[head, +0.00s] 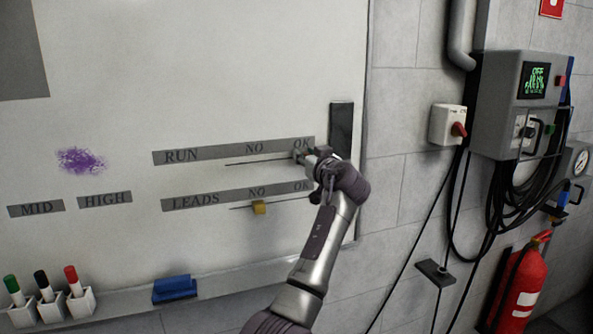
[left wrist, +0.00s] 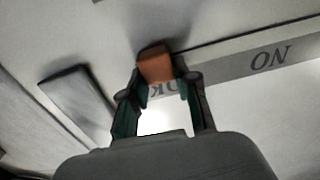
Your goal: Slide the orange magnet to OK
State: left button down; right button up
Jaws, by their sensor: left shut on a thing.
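The orange magnet (left wrist: 155,64) shows in the left wrist view between the fingertips of my left gripper (left wrist: 158,80), which is shut on it. The magnet sits by the end of the RUN slot, next to the OK label (left wrist: 163,88). In the head view my left gripper (head: 304,156) is at the right end of the RUN strip (head: 200,155), just under its OK, and hides the magnet. A yellow magnet (head: 259,207) sits on the LEADS slot below its NO. My right gripper is not in view.
A dark bar (head: 341,130) is on the board right of the gripper. A blue eraser (head: 174,289) and several markers in white holders (head: 50,306) are along the bottom ledge. A grey control box (head: 520,105) and fire extinguisher (head: 519,285) stand to the right.

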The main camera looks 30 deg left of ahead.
pick_arm(q)
jog(key=shift+r, duration=0.1)
jog(key=c, duration=1.3)
grip_release()
jog(key=shift+d, duration=0.1)
jog(key=o, duration=0.5)
jog(key=shift+w+d, duration=0.15)
jog(key=shift+w, duration=0.05)
jog(key=shift+c, duration=0.2)
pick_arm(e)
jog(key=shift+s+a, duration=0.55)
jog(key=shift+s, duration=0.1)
pick_arm(q)
jog(key=v, duration=1.2)
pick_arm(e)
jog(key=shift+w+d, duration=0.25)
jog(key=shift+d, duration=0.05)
